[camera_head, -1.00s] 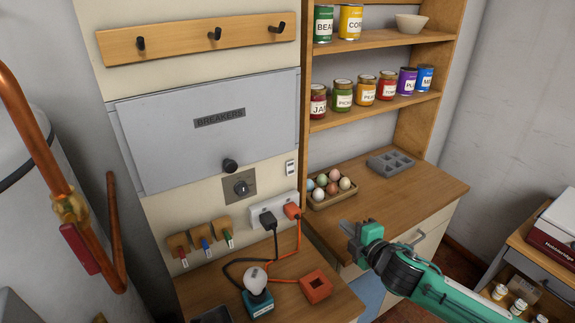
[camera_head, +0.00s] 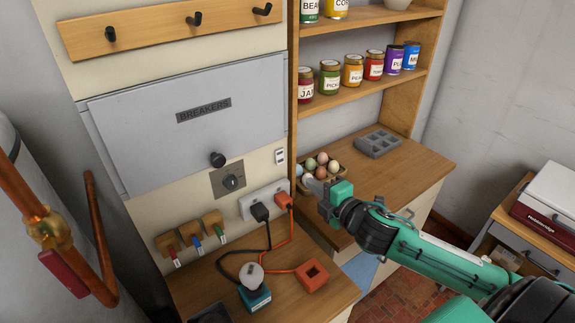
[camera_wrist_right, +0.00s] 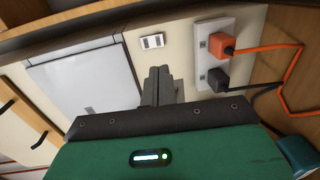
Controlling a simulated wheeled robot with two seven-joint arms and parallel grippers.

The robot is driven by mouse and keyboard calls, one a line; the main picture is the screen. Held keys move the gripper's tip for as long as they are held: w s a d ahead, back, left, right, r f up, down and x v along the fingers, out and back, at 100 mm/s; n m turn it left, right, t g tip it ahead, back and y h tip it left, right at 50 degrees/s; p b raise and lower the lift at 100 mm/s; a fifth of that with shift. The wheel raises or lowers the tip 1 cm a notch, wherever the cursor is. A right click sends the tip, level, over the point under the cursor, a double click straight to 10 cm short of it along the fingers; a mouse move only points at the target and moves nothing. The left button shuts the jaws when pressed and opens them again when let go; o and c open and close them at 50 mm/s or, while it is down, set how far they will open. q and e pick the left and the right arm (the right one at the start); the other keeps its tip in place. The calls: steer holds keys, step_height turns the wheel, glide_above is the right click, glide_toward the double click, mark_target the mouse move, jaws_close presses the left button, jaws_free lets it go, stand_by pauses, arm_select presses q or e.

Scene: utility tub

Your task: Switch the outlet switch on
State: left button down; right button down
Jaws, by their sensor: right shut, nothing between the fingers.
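A small white switch (camera_head: 280,156) is on the wall panel, just above the white outlet (camera_head: 251,207). The switch (camera_wrist_right: 152,41) also shows in the right wrist view, beyond my fingertips; its position is too small to read. The outlet (camera_wrist_right: 203,75) holds a black plug (camera_head: 260,212) and an orange plug (camera_head: 284,201). My right gripper (camera_head: 311,186) is shut and empty, in front of the egg tray and to the right of the outlet. In the right wrist view its fingers (camera_wrist_right: 158,76) point toward the wall, apart from the switch as far as I can tell. My left gripper is not in view.
The egg tray (camera_head: 338,172) and a grey mould (camera_head: 377,143) are on the counter. A wooden shelf side (camera_head: 294,80) stands right of the switch. A lamp (camera_head: 251,275) and orange block (camera_head: 312,276) sit below, with loose cords. A breaker box (camera_head: 150,130) is left.

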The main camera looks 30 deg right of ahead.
mark_target(281, 162)
steer(key=w+p, duration=0.1)
steer(key=w, duration=0.2)
steer(key=w+a+p, duration=0.1)
steer(key=w, duration=0.3)
steer(key=w+f+p, duration=0.1)
steer(key=w+p, duration=0.1)
steer(key=w, duration=0.1)
steer(key=shift+w+a, duration=0.25)
steer(key=shift+w, duration=0.05)
steer(key=shift+w+f, duration=0.2)
steer(key=shift+w, duration=0.25)
steer(key=shift+w+a+f+b, duration=0.1)
steer(key=shift+w+f+b, duration=0.2)
steer(key=shift+b, duration=0.45)
steer(key=shift+s+r, duration=0.1)
steer(key=shift+r, duration=0.15)
